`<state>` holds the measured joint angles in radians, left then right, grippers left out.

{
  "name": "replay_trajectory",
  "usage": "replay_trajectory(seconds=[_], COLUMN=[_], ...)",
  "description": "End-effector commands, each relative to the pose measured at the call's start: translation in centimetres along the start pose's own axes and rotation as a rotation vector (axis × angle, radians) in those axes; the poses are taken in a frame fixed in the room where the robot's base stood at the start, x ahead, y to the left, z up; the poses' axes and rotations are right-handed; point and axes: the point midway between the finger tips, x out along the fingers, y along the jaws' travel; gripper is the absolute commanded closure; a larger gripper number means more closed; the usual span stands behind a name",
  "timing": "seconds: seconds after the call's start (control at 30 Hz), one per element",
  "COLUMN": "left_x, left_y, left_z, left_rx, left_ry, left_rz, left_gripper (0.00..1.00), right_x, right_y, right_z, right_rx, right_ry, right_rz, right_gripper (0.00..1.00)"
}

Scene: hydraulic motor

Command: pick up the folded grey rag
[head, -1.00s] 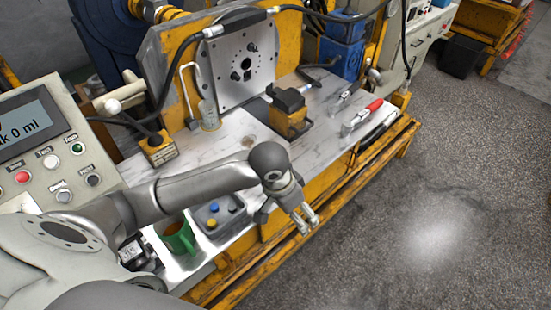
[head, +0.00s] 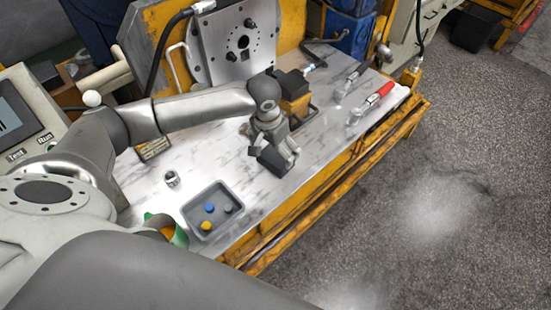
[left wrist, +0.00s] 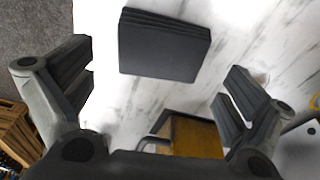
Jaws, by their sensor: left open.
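The folded grey rag (left wrist: 163,45) is a dark, flat, layered block lying on the pale marbled bench top. It shows whole in the left wrist view, at top centre, ahead of the fingers. In the head view the rag (head: 271,161) is a dark patch beside the fingertips, partly covered by them. My left gripper (head: 284,150) points down over the bench. In the left wrist view the left gripper (left wrist: 158,82) has its two fingers wide apart with nothing between them. The rag is not gripped. My right gripper is not in view.
A black-and-yellow block (head: 295,90) stands just behind the gripper. Red-handled clamp (head: 372,101) is at right. The bench's yellow front edge (head: 300,215) is close.

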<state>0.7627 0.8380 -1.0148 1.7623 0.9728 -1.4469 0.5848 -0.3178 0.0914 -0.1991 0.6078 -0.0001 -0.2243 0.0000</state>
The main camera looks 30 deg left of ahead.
Motion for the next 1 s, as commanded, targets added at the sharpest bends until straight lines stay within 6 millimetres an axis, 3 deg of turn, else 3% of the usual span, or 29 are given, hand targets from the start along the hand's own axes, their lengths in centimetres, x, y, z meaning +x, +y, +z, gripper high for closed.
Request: replay_trajectory(seconds=[0.27, 0.57, 0.87, 1.0], left_x=[4.0, 4.6, 4.6, 4.6], left_y=[-0.1, -0.1, -0.1, -0.1], left_z=[0.1, 0.1, 0.1, 0.1], left_rx=[0.001, 0.002, 0.002, 0.002], left_ry=[-0.003, -0.001, -0.001, 0.0], left_rz=[0.0, 0.0, 0.0, 0.0], left_gripper=[0.0, 0.0, 0.36, 0.36], right_x=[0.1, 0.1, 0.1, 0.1], right_y=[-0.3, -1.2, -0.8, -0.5], right_z=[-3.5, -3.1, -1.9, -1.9], right_rx=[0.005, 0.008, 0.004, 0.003], right_ry=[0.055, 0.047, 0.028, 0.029], right_rz=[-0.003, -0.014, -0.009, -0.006], right_gripper=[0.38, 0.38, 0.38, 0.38])
